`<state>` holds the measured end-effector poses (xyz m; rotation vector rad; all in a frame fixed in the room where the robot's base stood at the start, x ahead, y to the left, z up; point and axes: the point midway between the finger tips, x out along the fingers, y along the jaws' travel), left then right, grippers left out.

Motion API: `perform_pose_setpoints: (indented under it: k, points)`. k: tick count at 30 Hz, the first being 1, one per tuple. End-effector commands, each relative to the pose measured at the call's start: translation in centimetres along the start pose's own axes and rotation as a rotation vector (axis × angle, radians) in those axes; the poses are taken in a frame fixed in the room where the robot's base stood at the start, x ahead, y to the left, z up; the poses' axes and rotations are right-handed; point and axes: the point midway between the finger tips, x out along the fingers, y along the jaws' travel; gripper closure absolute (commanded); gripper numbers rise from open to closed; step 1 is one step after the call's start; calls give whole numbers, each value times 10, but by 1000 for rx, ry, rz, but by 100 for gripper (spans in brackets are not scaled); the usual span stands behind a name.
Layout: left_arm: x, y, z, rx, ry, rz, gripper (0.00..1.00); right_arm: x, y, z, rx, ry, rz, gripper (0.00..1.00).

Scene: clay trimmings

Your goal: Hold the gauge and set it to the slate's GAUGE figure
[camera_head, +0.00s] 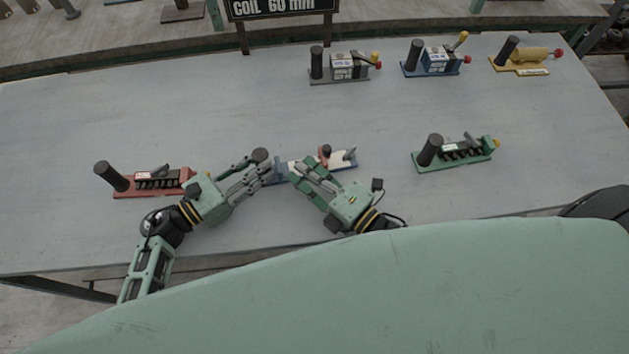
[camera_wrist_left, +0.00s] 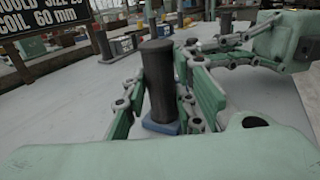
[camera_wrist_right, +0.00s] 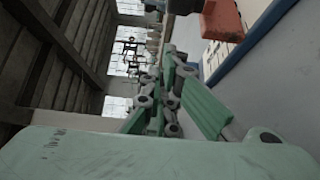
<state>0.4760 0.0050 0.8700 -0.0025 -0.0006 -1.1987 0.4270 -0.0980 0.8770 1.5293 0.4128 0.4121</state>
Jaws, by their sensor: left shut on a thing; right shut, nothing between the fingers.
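The gauge (camera_head: 345,160) has a blue base, a white scale plate, a red slider (camera_head: 324,158) and a dark upright post (camera_head: 261,155). My left gripper (camera_head: 262,166) is shut around the post, which stands between its fingers in the left wrist view (camera_wrist_left: 158,85). My right gripper (camera_head: 297,170) is shut and empty, in front of the scale and left of the slider, hiding part of the scale. In the right wrist view the red slider (camera_wrist_right: 224,18) is beyond the fingers. The slate (camera_head: 283,8) is cut off; COIL 60 mm is readable, no GAUGE figure shows. The scale's marks are too small to read.
A red-based device (camera_head: 150,182) stands at left, a green-based one (camera_head: 455,152) at right. Grey (camera_head: 345,68), blue (camera_head: 437,62) and yellow (camera_head: 525,62) devices stand along the back. The table (camera_head: 130,110) is clear at back left.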

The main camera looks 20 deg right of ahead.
Motion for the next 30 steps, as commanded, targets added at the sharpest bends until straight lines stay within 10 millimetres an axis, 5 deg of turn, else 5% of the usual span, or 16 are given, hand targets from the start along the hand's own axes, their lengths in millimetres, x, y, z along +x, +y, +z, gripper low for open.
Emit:
perform_pose_setpoints:
  k: [7,30]
  points:
    - [0,1,0,-1,1,2,100,-9,-1,23,-1,1,-2,100]
    - [-1,1,0,0,1,2,100,-14,0,35,1,0,-1,100]
